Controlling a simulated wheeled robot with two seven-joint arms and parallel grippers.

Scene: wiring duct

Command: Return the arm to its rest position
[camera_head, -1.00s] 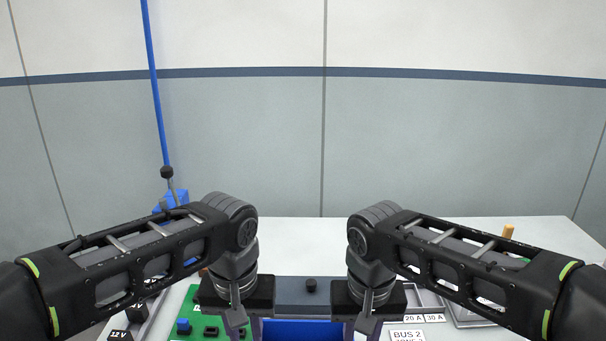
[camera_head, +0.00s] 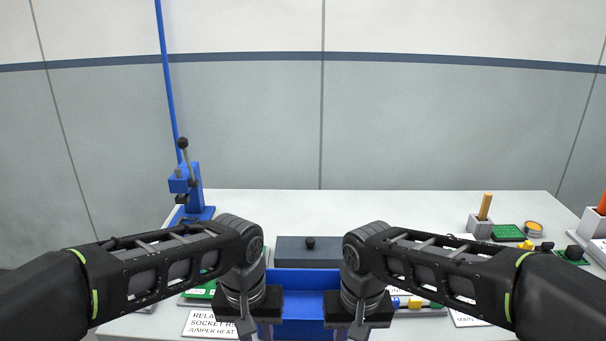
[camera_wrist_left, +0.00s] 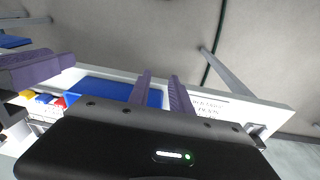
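Both my arms reach in from the sides in the head view, bent at the elbow, with the forearms hanging down. My left gripper (camera_head: 256,333) and my right gripper (camera_head: 350,334) point down side by side at the bottom edge, near a blue bin (camera_head: 303,280). The fingertips are mostly cut off there. In the left wrist view, the two purple fingers of my left gripper (camera_wrist_left: 160,78) stand apart with nothing between them. Purple fingers of my right gripper (camera_wrist_left: 38,68) show at the left of that view. I see nothing held in either gripper.
A grey box with a black knob (camera_head: 310,250) stands behind the bin. A blue lever press (camera_head: 190,190) is at the back left. A wooden-handled tool in a holder (camera_head: 482,220) and a green board (camera_head: 507,232) are at right. The white table's back middle is clear.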

